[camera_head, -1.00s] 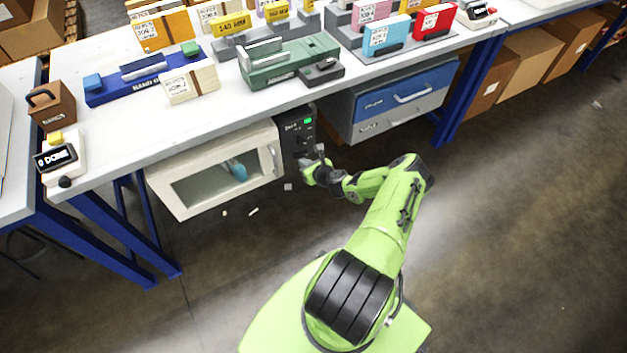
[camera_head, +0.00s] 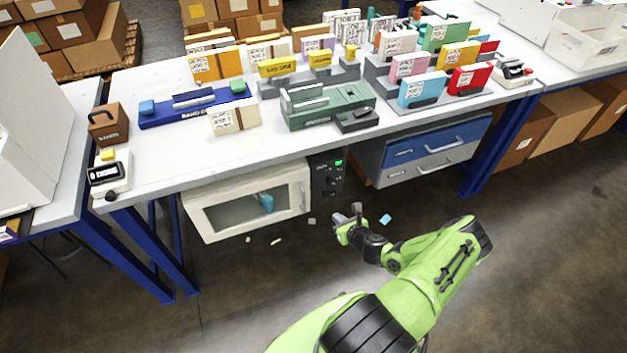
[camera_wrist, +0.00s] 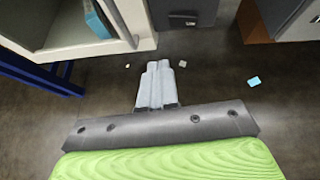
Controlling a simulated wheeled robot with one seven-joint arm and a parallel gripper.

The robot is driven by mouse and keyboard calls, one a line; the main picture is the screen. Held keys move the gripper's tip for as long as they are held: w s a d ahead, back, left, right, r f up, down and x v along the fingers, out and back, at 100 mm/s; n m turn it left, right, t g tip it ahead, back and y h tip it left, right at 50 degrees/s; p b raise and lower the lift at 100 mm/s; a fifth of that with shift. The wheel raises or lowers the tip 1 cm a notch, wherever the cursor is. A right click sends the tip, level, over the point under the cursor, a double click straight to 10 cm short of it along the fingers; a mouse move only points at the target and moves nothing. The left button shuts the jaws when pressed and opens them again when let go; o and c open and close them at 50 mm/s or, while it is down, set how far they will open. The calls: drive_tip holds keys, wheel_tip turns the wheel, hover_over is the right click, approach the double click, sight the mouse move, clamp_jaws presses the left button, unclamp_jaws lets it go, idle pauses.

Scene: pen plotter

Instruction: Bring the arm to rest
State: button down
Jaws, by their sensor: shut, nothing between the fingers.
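My arm is green with dark joints and reaches out from the bottom of the head view. My gripper (camera_head: 346,215) is in front of the bench, over the floor, below the dark control panel of the white cabinet. In the wrist view my gripper (camera_wrist: 160,68) shows its pale fingers pressed together, with nothing between them. It points toward the floor and the underside of the bench and touches nothing that I can see.
The white windowed cabinet (camera_head: 250,203) hangs under the bench (camera_head: 160,160), with a blue item inside. Blue and grey drawers (camera_head: 430,145) are to its right. Small scraps and a light blue piece (camera_head: 385,220) lie on the floor. Open floor surrounds my arm.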

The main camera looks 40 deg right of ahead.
drive_tip(key=w+a+r+n+g+y+p, duration=0.1)
drive_tip(key=a+r+n+g+p, duration=0.1)
drive_tip(key=a+r+n, duration=0.6)
drive_tip(key=w+a+r+n+g+y+p, duration=0.1)
drive_tip(key=a+r+n+g+y+p, duration=0.15)
drive_tip(key=r+n, duration=0.9)
drive_tip(key=w+a+r+n+g+y+p, duration=0.1)
drive_tip(key=a+r+n+g, duration=0.2)
drive_tip(key=a+r+n, duration=0.75)
drive_tip(key=s+a+r+n+h+p, duration=0.1)
drive_tip(key=s+r, duration=0.3)
drive_tip(key=r, duration=0.4)
drive_tip(key=s+a+r+n+h+p, duration=0.15)
drive_tip(key=s+r, duration=0.25)
drive_tip(key=r, duration=0.5)
drive_tip(key=s+a+r+n, duration=0.1)
drive_tip(key=s+r+n, duration=0.1)
drive_tip(key=s, duration=0.4)
drive_tip(key=s+a+r+n+t+p, duration=0.1)
drive_tip(key=s+a+r+n, duration=0.1)
drive_tip(key=s+r, duration=0.3)
drive_tip(key=shift+s+a+n, duration=0.15)
drive_tip(key=shift+s+n, duration=0.6)
drive_tip(key=shift+s, duration=0.35)
